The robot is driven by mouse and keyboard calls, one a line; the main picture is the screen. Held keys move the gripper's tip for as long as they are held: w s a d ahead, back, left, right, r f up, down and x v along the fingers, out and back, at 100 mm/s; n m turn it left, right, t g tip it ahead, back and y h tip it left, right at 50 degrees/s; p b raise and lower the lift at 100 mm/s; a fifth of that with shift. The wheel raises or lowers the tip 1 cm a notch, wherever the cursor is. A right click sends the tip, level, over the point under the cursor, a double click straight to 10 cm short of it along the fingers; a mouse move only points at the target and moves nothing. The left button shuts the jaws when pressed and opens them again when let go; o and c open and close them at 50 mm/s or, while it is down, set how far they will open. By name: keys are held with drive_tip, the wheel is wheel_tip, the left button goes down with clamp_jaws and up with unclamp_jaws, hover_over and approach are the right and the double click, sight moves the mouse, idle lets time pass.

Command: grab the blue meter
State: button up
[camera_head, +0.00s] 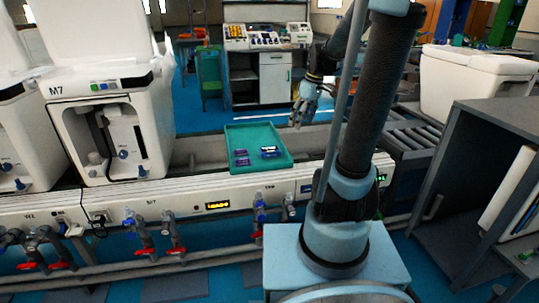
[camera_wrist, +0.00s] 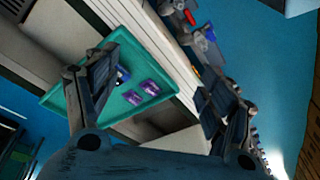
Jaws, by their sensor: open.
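The blue meter (camera_head: 270,151), a small dark blue device with a pale face, lies in the right part of a green tray (camera_head: 258,132). In the wrist view the meter (camera_wrist: 123,75) shows only partly, beside and behind the left finger. Two small purple items (camera_head: 241,157) lie left of it in the tray; they also show in the wrist view (camera_wrist: 141,92). My gripper (camera_head: 299,119) is open and empty, above and apart from the tray, toward its far right side. In the wrist view its fingers (camera_wrist: 155,75) are spread wide, with part of the tray between them.
The tray rests on the conveyor line (camera_head: 205,148). Red and blue valves (camera_head: 172,246) line the front edge.

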drive_tip(key=w+a+f+n, duration=0.25)
drive_tip(key=w+n, duration=0.25)
drive_tip(key=w, duration=0.6)
drive_tip(key=n+g+y, duration=0.1)
drive_tip(key=n+y, duration=0.1)
drive_tip(key=n, duration=0.3)
approach(270, 150)
drive_tip(key=shift+g, duration=0.3)
drive_tip(key=f, duration=0.1)
drive_tip(key=a+f, duration=0.1)
drive_tip(key=w+f, duration=0.1)
drive_tip(key=f, duration=0.1)
drive_tip(key=shift+a+f, duration=0.1)
drive_tip(key=shift+a, duration=0.3)
drive_tip(key=shift+s+x, duration=0.15)
drive_tip(key=shift+x, duration=1.2)
drive_tip(key=shift+s+x, duration=0.2)
drive_tip(key=shift+x, duration=1.2)
drive_tip(key=c, duration=1.3)
